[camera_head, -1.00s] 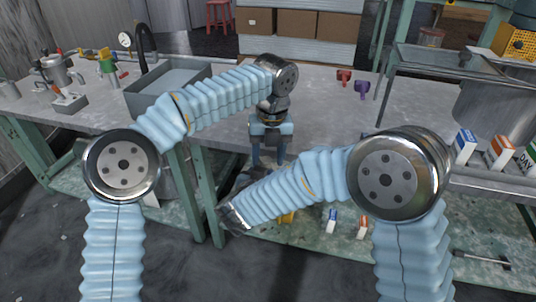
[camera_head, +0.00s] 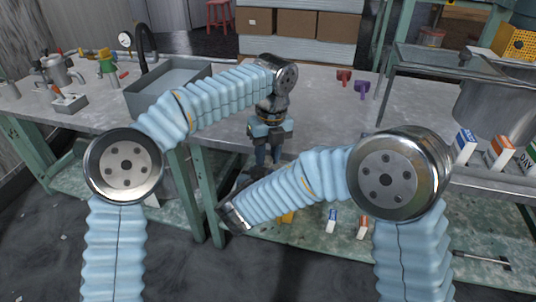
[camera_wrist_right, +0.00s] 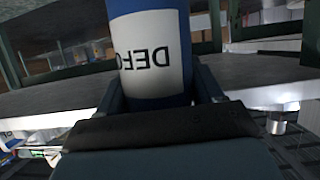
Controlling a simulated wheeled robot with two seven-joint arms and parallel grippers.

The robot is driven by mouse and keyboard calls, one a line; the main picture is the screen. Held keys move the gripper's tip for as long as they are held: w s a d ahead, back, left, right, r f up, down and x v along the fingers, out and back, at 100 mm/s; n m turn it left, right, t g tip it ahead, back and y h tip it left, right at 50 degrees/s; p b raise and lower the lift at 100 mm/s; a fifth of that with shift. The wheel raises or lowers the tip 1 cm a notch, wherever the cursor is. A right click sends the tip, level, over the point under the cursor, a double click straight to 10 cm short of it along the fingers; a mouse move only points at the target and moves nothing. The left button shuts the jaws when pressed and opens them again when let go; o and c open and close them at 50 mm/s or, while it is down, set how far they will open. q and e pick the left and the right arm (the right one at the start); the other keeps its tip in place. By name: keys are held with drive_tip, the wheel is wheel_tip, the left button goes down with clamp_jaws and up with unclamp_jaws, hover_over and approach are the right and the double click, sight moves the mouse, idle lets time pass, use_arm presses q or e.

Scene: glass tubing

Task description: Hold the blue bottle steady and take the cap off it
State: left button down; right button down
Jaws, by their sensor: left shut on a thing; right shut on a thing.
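The blue bottle (camera_wrist_right: 155,35) fills the upper middle of the right wrist view; its white label carries dark letters that read upside down. My right gripper (camera_wrist_right: 158,92) is shut on the bottle, one dark finger on each side. In the head view my left gripper (camera_head: 268,155) points down above the table's front edge, its fingers close together. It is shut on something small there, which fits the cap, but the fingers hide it. In the head view my right arm crosses in front, and I cannot make out the bottle or the right gripper.
The grey table (camera_head: 320,115) has clear room right of my left gripper. A grey basin (camera_head: 165,85) stands to its left. Red (camera_head: 344,77) and purple (camera_head: 362,88) clamp-like pieces lie at the back. Small cartons (camera_head: 465,146) stand at the right.

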use_arm(q)
drive_tip(key=c, duration=0.9)
unclamp_jaws()
drive_tip(key=shift+d, duration=0.15)
drive_tip(key=shift+o, duration=0.4)
